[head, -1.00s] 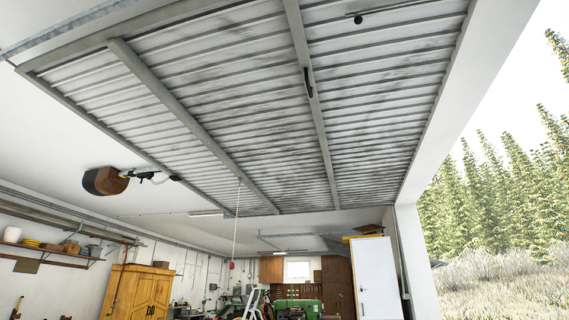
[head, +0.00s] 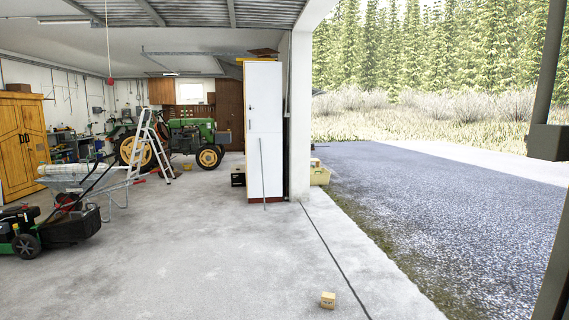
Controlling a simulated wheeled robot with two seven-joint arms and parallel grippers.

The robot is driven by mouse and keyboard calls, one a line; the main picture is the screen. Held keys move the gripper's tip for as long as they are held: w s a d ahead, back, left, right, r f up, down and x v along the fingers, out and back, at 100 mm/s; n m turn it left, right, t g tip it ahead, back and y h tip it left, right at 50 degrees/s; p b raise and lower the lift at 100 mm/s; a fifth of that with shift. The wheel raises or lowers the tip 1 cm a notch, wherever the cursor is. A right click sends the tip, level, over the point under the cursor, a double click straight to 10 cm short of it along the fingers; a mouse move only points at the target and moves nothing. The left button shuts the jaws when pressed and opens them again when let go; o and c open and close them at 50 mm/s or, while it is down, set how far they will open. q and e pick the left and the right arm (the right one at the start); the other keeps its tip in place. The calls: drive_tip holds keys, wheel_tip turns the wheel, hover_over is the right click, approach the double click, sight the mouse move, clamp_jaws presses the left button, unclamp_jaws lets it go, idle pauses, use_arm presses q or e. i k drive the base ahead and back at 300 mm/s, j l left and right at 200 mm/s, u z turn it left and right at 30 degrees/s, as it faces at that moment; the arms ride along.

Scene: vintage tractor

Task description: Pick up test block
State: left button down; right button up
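A small pale-yellow block (head: 328,300) with dark markings lies on the concrete floor near the bottom of the head view, right of centre. It sits just left of a dark line in the floor. The markings are too small to read, so I cannot be sure that it is the test block. Neither of my grippers is in view.
A white cabinet (head: 264,120) stands by the doorway wall. A mower (head: 45,228), wheelbarrow (head: 85,175), stepladder (head: 150,145) and green tractor (head: 195,135) are at left and back. A dark post (head: 548,142) is at right. The middle floor is clear.

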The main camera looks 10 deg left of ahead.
sight(328, 300)
drive_tip(key=i+j+u, duration=0.35)
drive_tip(key=i, duration=0.9)
drive_tip(key=i+j+u, duration=0.1)
drive_tip(key=i+u, duration=0.2)
drive_tip(key=i, duration=0.95)
drive_tip(key=i+z, duration=0.35)
drive_tip(key=i+j+z, duration=0.3)
drive_tip(key=i, duration=0.15)
drive_tip(key=i+j+z, duration=0.2)
drive_tip(key=i+z, duration=0.15)
